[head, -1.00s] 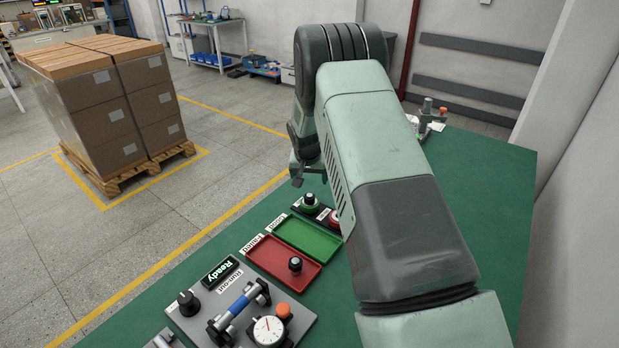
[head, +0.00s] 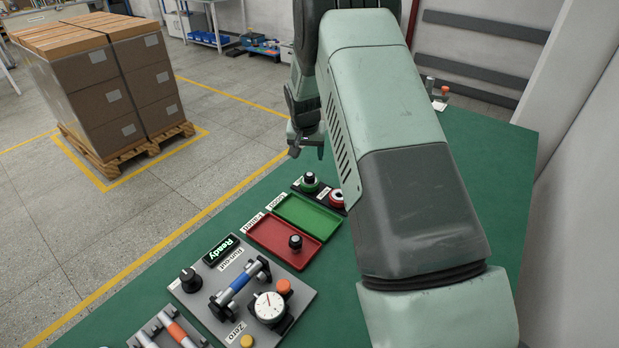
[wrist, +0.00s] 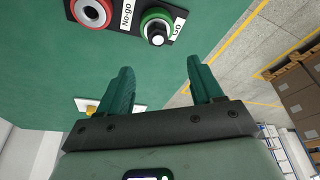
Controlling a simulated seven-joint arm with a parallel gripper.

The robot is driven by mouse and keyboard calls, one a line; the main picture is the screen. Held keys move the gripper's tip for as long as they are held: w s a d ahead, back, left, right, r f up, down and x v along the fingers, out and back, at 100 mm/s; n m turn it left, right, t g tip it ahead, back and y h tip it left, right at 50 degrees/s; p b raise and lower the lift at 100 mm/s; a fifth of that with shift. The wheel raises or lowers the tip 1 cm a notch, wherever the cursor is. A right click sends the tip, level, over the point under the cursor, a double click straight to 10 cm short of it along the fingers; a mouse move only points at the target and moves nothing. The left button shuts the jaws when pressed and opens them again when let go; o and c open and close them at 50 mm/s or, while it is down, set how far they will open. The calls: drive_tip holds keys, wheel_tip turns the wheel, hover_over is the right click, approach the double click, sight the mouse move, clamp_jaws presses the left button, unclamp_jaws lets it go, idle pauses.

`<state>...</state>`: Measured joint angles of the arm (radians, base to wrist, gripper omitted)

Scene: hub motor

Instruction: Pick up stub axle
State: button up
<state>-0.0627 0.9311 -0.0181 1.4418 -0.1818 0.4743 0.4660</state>
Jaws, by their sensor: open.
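A small dark part with a pale metal end, which looks like a stub axle, stands in the green Go ring (wrist: 156,27) in the wrist view. A similar black-topped part (head: 295,242) stands upright in the red Failed tray (head: 262,245). I cannot tell for sure which is the stub axle. My gripper (wrist: 160,72) is open and empty, its two green fingers apart, with the Go ring beyond the fingertips and not touching. In the head view my gripper (head: 294,152) hangs past the table's left edge side, partly hidden by my arm.
The red No-go ring (wrist: 90,11) is beside the Go ring. The green Good tray (head: 305,218) is empty. The run-out fixture (head: 303,294) holds a blue-banded shaft (head: 241,282) beside a dial gauge (head: 269,308). Stacked boxes (head: 110,85) stand on the floor.

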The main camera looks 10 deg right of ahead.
sight(309, 174)
drive_tip(key=x, duration=1)
drive_tip(key=shift+s+f, duration=0.2)
drive_tip(key=shift+f, duration=0.1)
drive_tip(key=shift+c, duration=0.2)
clamp_jaws()
